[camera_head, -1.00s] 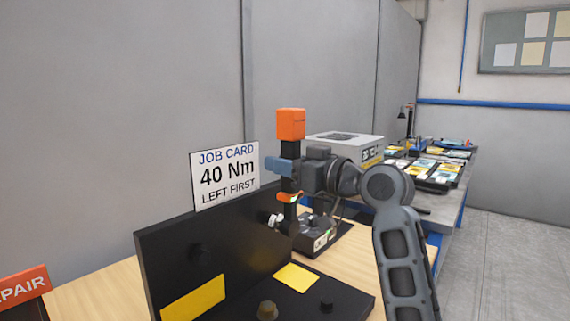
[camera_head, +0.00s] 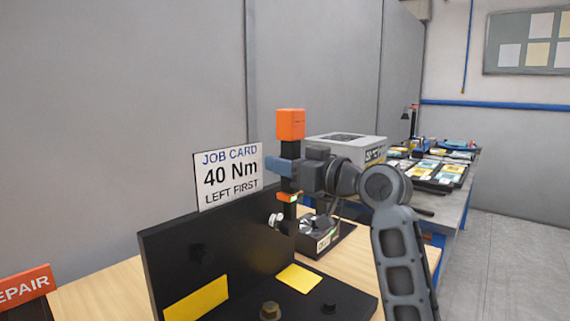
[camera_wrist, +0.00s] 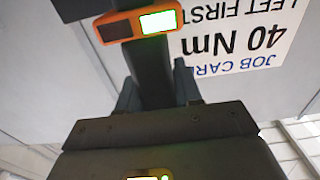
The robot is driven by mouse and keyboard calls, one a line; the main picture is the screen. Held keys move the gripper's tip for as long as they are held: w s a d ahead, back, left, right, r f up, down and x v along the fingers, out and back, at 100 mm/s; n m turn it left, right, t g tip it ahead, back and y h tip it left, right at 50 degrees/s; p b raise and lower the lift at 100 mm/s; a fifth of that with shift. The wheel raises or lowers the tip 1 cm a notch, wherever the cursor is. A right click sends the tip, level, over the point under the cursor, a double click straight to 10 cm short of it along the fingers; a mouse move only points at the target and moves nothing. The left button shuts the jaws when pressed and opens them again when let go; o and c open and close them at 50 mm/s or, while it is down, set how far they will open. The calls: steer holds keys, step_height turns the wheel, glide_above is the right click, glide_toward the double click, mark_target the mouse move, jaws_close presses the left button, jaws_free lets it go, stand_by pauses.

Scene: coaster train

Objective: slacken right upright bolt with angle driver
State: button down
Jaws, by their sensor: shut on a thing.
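My gripper (camera_head: 284,170) is shut on the angle driver, which stands upright with an orange top block (camera_head: 290,124) and a dark body. An orange collar with a small green light shows below the jaws in the head view; the wrist view shows its lit green display (camera_wrist: 157,22) close by. The right upright bolt (camera_head: 276,220) is silvery and sits on the upright plate of the black bracket (camera_head: 215,238). The driver's lower end is right beside the bolt; whether it is seated on it I cannot tell. The left upright position (camera_head: 198,254) shows only as a dark spot.
The job card (camera_head: 228,177) reads 40 Nm, left first, and stands behind the bracket. A brassy bolt (camera_head: 270,311) and yellow patches (camera_head: 299,279) are on the bracket's base. A dark device (camera_head: 320,238) and a grey box (camera_head: 345,149) stand behind the driver.

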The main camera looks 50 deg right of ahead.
steer(key=shift+w+r, duration=0.2)
steer(key=shift+w, duration=0.1)
stand_by(1.1)
steer(key=shift+s, duration=0.35)
stand_by(2.0)
